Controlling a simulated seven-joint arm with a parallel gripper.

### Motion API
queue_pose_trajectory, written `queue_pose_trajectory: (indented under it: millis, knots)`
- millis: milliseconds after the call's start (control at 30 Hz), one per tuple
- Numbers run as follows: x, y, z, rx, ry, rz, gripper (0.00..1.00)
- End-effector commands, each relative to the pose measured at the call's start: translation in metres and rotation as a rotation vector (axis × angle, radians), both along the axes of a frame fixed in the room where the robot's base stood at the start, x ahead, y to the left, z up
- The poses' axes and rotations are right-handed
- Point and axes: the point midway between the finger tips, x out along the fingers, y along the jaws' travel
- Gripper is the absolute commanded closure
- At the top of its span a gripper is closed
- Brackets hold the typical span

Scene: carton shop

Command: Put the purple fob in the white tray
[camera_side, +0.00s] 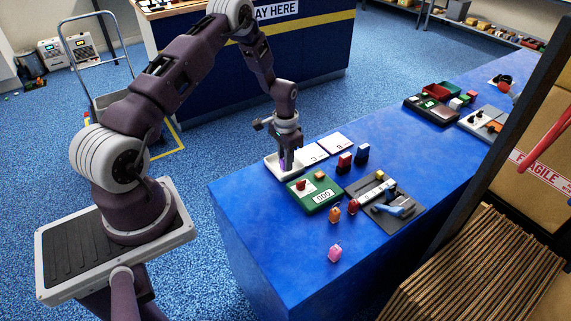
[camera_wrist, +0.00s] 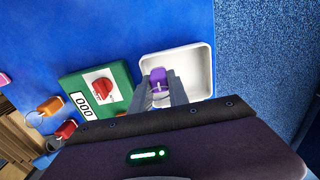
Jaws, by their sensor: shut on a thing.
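The purple fob (camera_wrist: 158,76) is between my gripper's fingers (camera_wrist: 161,88) in the wrist view. My gripper is shut on it. The white tray (camera_wrist: 202,54) lies under and around the fob in that view. In the side view my gripper (camera_side: 286,165) points down over the white tray (camera_side: 271,164), with its fingertips at or inside the tray. A bit of purple (camera_side: 282,163) shows at the fingers. I cannot tell whether the fob touches the tray floor.
A green box with a red knob (camera_side: 315,191) stands close beside the tray. Orange (camera_side: 335,214), red (camera_side: 353,206) and pink (camera_side: 334,252) fobs lie on the blue counter (camera_side: 270,230). White numbered cards (camera_side: 337,141) lie behind. The counter's near left part is clear.

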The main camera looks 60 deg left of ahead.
Motion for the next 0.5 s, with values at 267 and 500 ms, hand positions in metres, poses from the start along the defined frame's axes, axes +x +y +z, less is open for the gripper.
queue_pose_trajectory:
  millis: [267, 500]
  knots:
    - [-0.0001, -0.0003, -0.0146, 0.0, 0.0, 0.0, 1.0]
    - [0.0, -0.0004, -0.0171, 0.0, 0.0, 0.0, 0.6]
